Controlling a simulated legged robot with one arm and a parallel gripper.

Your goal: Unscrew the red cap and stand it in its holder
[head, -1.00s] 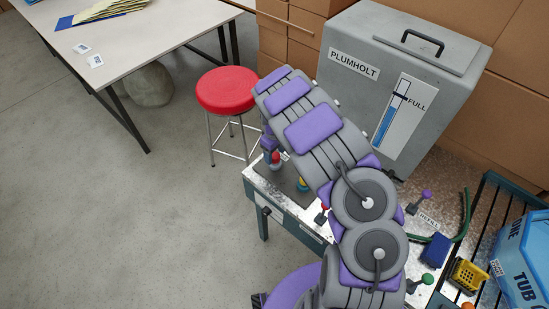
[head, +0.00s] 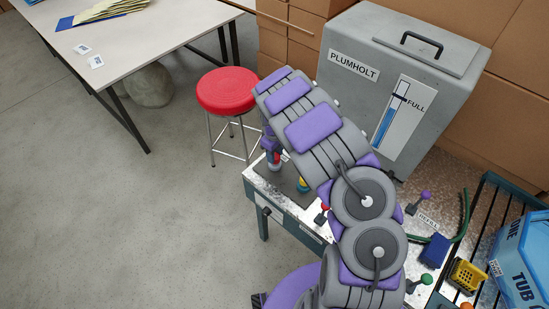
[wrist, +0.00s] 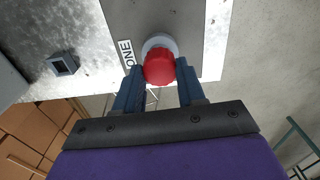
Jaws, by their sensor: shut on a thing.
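The red cap (wrist: 159,67) is between the two fingertips of my gripper (wrist: 159,72) in the wrist view, and they are shut on it. A pale round collar (wrist: 157,43) shows just beyond the cap, beside a label reading "ONE". I cannot tell whether the cap is still threaded on. In the head view the cap (head: 275,157) shows small at the far end of the bench, under my gripper (head: 271,147). A small dark blue square socket (wrist: 63,64) stands on the metal top to the left; I cannot tell if it is the cap's holder.
The bench top (head: 272,180) carries a small yellow and teal piece (head: 303,184). A grey PLUMHOLT tank (head: 350,95) stands behind. A red stool (head: 226,91) is beyond the bench. A blue tub (head: 520,265) and yellow basket (head: 467,275) are at right. Floor at left is clear.

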